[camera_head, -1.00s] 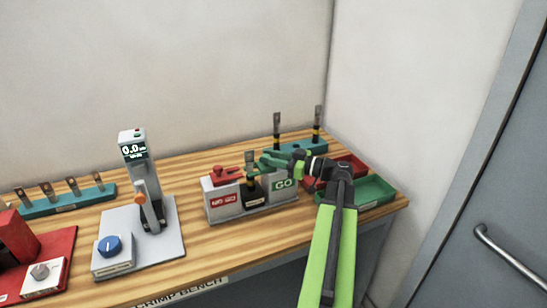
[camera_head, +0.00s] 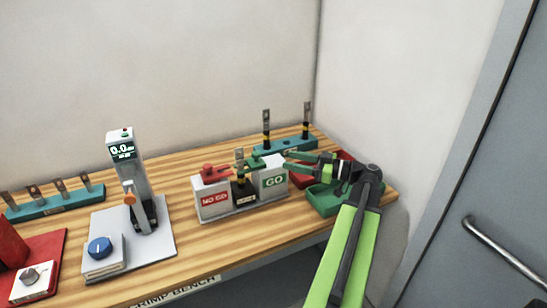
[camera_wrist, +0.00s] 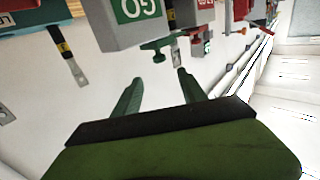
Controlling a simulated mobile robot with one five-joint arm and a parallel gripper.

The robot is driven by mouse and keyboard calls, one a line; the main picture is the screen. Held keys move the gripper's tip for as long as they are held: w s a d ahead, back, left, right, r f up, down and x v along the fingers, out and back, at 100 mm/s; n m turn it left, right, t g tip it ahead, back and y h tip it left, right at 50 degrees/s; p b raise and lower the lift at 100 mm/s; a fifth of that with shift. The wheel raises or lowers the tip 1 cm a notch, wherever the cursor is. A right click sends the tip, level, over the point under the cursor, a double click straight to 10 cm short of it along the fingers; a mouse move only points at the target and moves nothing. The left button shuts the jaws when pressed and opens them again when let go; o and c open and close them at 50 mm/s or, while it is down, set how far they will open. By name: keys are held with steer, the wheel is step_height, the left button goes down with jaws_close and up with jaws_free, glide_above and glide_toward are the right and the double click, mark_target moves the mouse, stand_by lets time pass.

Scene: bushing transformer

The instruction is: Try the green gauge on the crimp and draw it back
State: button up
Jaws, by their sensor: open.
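The green gauge (camera_head: 257,161) is at the top of the white GO block (camera_head: 274,178), close beside the crimp lug (camera_head: 239,158). In the wrist view, the green gauge (camera_wrist: 155,45) reaches from the GO block (camera_wrist: 130,22) toward the upright lug (camera_wrist: 175,50) with its yellow and black band. I cannot tell whether gauge and lug touch. My gripper (camera_head: 287,160) is just right of the gauge, open and empty. In the wrist view, the fingers of my gripper (camera_wrist: 156,80) are spread, with a gap between their tips and the gauge.
The red gauge (camera_head: 213,170) sits on the NO GO block (camera_head: 213,199) to the left. A teal rack (camera_head: 290,146) with two lugs stands behind. A green tray (camera_head: 322,203) and a red tray (camera_head: 345,158) are near my arm. A grey tester (camera_head: 130,175) stands left.

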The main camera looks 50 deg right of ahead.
steer(key=v, duration=0.6)
stand_by(0.8)
